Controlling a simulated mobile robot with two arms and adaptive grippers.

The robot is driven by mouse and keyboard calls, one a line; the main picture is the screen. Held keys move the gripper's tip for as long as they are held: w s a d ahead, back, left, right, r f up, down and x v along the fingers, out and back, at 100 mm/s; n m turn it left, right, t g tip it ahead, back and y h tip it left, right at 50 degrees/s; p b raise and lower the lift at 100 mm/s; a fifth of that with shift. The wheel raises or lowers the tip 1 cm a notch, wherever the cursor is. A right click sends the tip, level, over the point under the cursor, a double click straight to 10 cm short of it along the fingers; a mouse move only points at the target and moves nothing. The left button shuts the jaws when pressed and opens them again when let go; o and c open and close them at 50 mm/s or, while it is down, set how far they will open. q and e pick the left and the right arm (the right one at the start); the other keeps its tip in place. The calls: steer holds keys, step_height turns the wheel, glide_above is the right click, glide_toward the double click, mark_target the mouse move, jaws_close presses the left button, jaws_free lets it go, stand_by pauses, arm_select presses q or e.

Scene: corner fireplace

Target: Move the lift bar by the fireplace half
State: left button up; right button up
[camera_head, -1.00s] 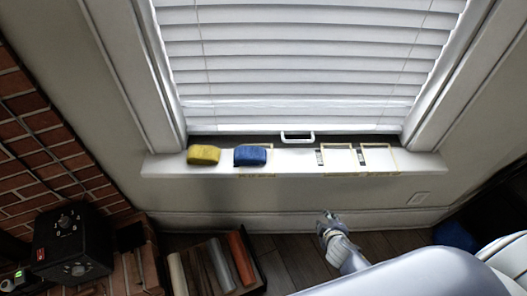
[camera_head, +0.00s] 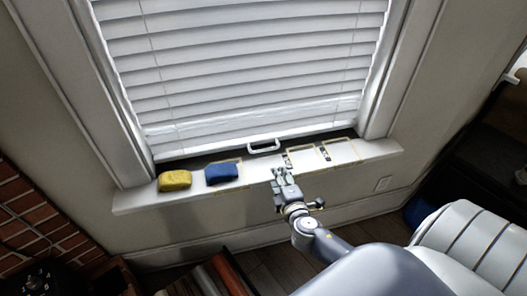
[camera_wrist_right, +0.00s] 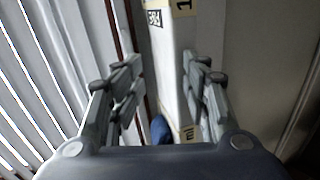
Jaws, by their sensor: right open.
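The lift bar (camera_head: 264,146) is a small white handle at the bottom of the window, just above the sill (camera_head: 130,200). My right gripper (camera_head: 280,172) is over the front part of the sill, below and slightly right of the bar in the head view, and apart from it. In the right wrist view its fingers (camera_wrist_right: 163,78) are spread wide, with nothing held between them. The sill shows between and beyond them there, and the bar cannot be made out. My left gripper is not in view.
A yellow block (camera_head: 174,180) and a blue block (camera_head: 221,173) rest on the left part of the sill. Yellow-outlined rectangles (camera_head: 341,152) with small labels mark its right part. White blinds (camera_head: 240,80) hang above. Brick (camera_head: 28,215) stands at lower left.

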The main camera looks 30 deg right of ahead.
steer(key=t, duration=0.1)
glide_toward(265, 150)
steer(key=n, duration=0.1)
steer(key=x, duration=1)
steer(key=shift+w+d+f, duration=0.1)
steer(key=shift+w+f, duration=0.1)
jaws_close()
